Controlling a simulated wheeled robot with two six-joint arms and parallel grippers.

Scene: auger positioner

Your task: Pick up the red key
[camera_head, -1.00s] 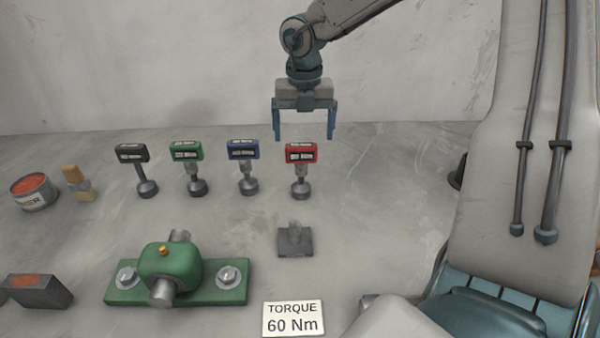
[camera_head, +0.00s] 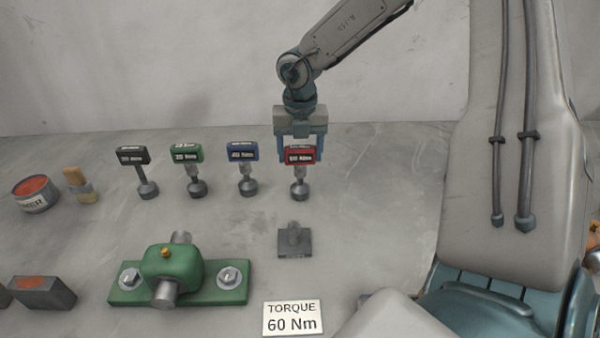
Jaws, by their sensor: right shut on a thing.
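The red key (camera_head: 300,156) stands upright at the right end of a row of keys, with a red head, a grey shaft and a round grey socket at its foot. My right gripper (camera_head: 300,152) points down over it and is shut on its red head, one blue finger at each side. The foot of the key appears to be at the surface; I cannot tell if it touches. My left gripper is not in view.
A blue key (camera_head: 242,151), a green key (camera_head: 186,153) and a black key (camera_head: 132,155) stand to the left. In front are a grey block with a stub (camera_head: 295,242), a green bearing housing with bolts (camera_head: 172,270) and a "TORQUE 60 Nm" sign (camera_head: 292,318). A tin (camera_head: 35,194) and brush (camera_head: 80,185) stand far left.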

